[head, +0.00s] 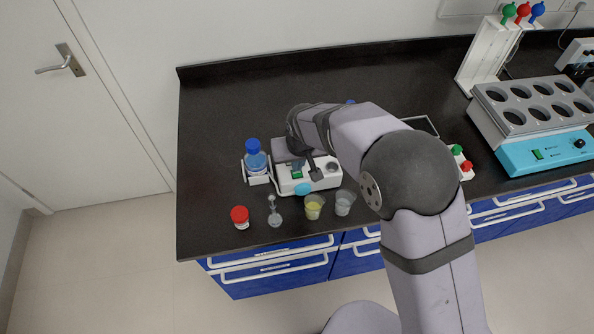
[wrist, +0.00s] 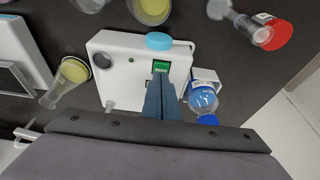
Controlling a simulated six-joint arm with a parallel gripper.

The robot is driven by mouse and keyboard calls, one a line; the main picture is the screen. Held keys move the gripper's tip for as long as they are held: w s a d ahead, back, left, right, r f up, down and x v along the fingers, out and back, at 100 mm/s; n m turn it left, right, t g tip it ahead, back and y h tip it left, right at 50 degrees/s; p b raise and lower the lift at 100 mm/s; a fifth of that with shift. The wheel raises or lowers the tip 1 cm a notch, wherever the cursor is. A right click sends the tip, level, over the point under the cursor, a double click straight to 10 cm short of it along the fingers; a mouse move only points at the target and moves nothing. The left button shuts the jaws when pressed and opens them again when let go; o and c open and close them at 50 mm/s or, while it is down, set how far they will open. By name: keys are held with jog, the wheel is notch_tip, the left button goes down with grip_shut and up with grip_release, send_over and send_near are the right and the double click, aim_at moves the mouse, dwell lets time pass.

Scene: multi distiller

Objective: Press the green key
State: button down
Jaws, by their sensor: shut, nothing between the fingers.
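A white box-shaped device (head: 322,182) stands near the front of the black bench, and the wrist view also shows it (wrist: 118,62). A green key (head: 297,174) is on its top, and it also shows in the wrist view (wrist: 161,66). My gripper (head: 316,176) is shut and empty over the device. In the wrist view my gripper (wrist: 160,78) has its fingertips right at the near edge of the green key, partly covering it. I cannot tell whether they touch it.
A blue-capped bottle (head: 256,158) stands left of the device. A red-capped jar (head: 239,216), a small flask (head: 274,214), a yellow-filled beaker (head: 314,207) and a clear beaker (head: 344,202) stand in front. A teal-fronted block heater (head: 545,150) is at the right.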

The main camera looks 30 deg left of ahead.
aim_at(297, 174)
jog(key=shift+f+b, duration=0.45)
jog(key=shift+f, duration=0.15)
dwell(0.3)
jog(key=shift+r, duration=0.15)
notch_tip(297, 174, up, 7)
jog(key=p, duration=0.5)
dwell(0.7)
